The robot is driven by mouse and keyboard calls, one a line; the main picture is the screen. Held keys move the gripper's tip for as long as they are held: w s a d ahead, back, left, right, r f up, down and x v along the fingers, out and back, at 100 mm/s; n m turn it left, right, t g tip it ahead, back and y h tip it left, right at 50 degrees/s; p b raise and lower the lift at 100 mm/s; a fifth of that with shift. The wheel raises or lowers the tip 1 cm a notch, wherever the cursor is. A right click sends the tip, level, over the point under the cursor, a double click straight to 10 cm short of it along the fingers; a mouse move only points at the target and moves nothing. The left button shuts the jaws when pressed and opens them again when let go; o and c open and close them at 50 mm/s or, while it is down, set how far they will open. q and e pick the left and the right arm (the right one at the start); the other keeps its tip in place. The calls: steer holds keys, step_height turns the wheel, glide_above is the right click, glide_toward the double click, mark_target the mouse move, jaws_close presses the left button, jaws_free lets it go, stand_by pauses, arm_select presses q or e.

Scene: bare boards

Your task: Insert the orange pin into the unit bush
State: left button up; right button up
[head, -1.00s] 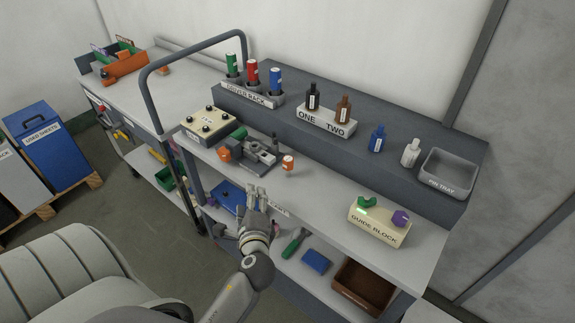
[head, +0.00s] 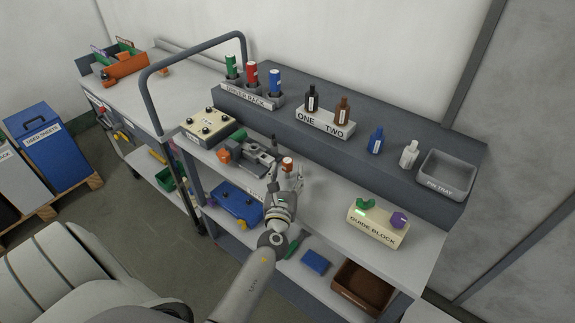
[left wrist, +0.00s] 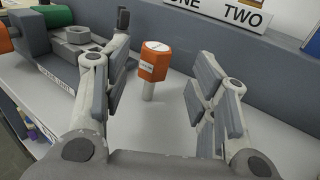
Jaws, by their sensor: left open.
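The orange pin (head: 287,163) stands upright on the bench top, with an orange hexagonal head and pale shank; it also shows in the left wrist view (left wrist: 153,62). My left gripper (head: 284,176) is open and empty just in front of the pin. In the left wrist view its fingers (left wrist: 157,88) are spread, with the pin beyond and between them, closer to the left finger. The grey unit (head: 252,157) sits left of the pin; part of it shows in the left wrist view (left wrist: 75,60). I cannot clearly make out the bush opening. My right gripper is not in view.
The raised grey shelf behind holds the driver rack (head: 250,97), the ONE TWO block (head: 324,122), two small bottles and the pin tray (head: 446,185). The guide block (head: 377,225) stands to the right. Bench top between pin and guide block is clear.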

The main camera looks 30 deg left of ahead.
mark_target(286, 166)
arm_select(q)
steer(key=x, duration=0.4)
steer(key=shift+w+a+r+p, duration=0.1)
steer(key=shift+a+r+p, duration=0.15)
steer(key=shift+a+p, duration=0.1)
steer(key=shift+w+a, duration=0.15)
steer(key=shift+w, duration=0.2)
steer(key=shift+s, duration=0.1)
